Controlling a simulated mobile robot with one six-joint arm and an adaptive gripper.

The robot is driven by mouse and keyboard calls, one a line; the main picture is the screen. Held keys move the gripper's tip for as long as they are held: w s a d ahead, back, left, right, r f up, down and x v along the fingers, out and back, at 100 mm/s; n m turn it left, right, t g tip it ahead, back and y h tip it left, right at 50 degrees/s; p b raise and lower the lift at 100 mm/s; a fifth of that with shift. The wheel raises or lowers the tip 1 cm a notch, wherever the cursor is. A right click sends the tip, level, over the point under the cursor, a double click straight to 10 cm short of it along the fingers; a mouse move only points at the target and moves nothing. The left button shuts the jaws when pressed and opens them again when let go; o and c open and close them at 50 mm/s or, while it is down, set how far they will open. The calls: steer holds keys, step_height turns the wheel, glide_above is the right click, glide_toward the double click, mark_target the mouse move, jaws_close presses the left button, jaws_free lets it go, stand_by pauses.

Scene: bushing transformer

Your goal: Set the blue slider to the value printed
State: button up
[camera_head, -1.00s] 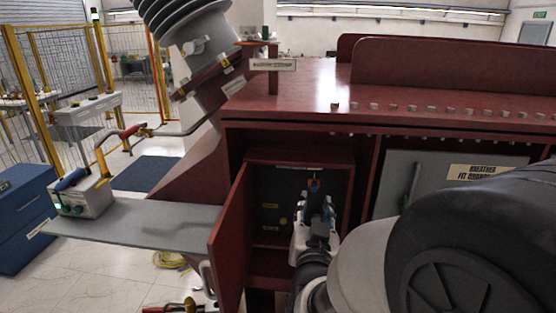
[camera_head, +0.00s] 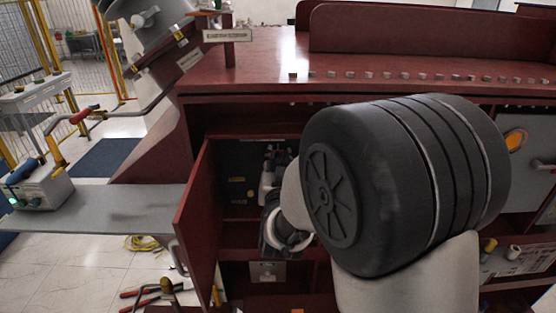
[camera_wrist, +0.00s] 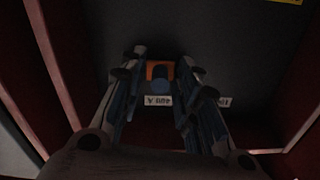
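In the wrist view a small blue piece (camera_wrist: 160,87), probably the slider, sits against an orange part (camera_wrist: 160,70) at the back of the dark cabinet. A white label (camera_wrist: 158,101) with print that reads upside down lies just below it; I cannot read its value. My gripper (camera_wrist: 162,66) is open, one finger on each side of the blue and orange parts. I cannot tell whether either finger touches them. In the head view my gripper (camera_head: 273,160) is inside the open cabinet, and my arm hides most of it and the slider.
The open red cabinet door (camera_head: 195,215) stands left of my arm, close to it. Red side walls (camera_wrist: 45,60) flank the gripper. A grey shelf (camera_head: 110,205) juts out at left. A socket plate (camera_head: 268,271) is below. Red-handled tools (camera_head: 145,293) lie on the floor.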

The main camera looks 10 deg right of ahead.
mark_target(245, 153)
jaws_close()
steer(key=a, duration=0.2)
steer(key=w+a+b, duration=0.1)
steer(key=a, duration=0.5)
steer(key=shift+w+a+b, duration=0.15)
steer(key=shift+w+b, duration=0.15)
steer(key=shift+b, duration=0.1)
steer(key=shift+r, duration=0.1)
steer(key=shift+o, duration=1.4)
jaws_free()
